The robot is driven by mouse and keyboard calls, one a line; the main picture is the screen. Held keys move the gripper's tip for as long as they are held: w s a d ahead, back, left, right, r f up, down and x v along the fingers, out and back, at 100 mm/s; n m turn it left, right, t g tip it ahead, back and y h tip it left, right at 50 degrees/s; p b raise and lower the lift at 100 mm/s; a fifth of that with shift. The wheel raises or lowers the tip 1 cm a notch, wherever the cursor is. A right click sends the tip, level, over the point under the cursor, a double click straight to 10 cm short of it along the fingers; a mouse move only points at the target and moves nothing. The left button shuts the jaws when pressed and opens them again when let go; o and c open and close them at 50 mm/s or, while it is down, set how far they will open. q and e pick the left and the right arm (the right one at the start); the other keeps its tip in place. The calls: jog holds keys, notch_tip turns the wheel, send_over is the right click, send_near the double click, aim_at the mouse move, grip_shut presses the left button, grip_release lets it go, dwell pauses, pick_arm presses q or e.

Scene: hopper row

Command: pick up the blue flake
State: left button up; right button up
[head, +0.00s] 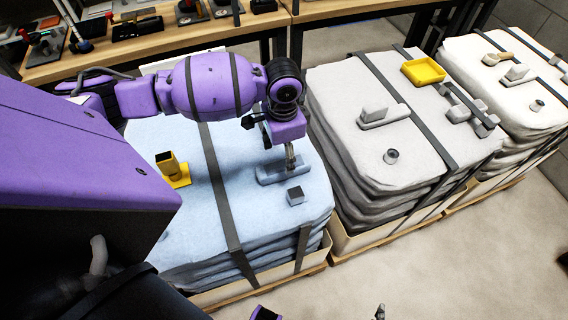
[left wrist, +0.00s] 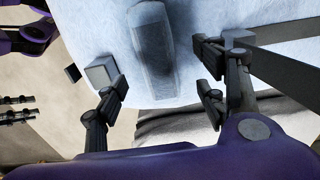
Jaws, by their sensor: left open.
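Nothing in view is plainly marked as the blue flake. The pale blue stack (head: 200,215) in the near bin bears a long blue-grey piece (head: 270,175) and a small blue-grey block (head: 295,196). My left gripper (head: 291,157) points down over the long piece, hiding part of it. In the left wrist view its fingers (left wrist: 165,97) are apart and empty. There the long piece (left wrist: 152,50) lies beyond the gap and the block (left wrist: 102,70) beside the left finger. I cannot tell whether either finger touches anything. Only small parts of my right arm show.
A yellow holder (head: 170,168) stands on the blue stack, which dark straps cross. A grey stack (head: 335,95) with a yellow tray (head: 423,71) and grey fittings is to the right, then a white stack (head: 480,60). A wooden workbench (head: 225,40) runs behind. Floor is clear at the lower right.

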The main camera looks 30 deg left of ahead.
aim_at(284, 164)
pick_arm(q)
jog(key=shift+s+d+f, duration=0.1)
jog(key=shift+s+f, duration=0.05)
jog(key=shift+f, duration=0.65)
notch_tip(284, 164, down, 4)
jog(key=shift+r, duration=0.15)
jog(key=c, duration=1.2)
jog(key=shift+c, duration=0.3)
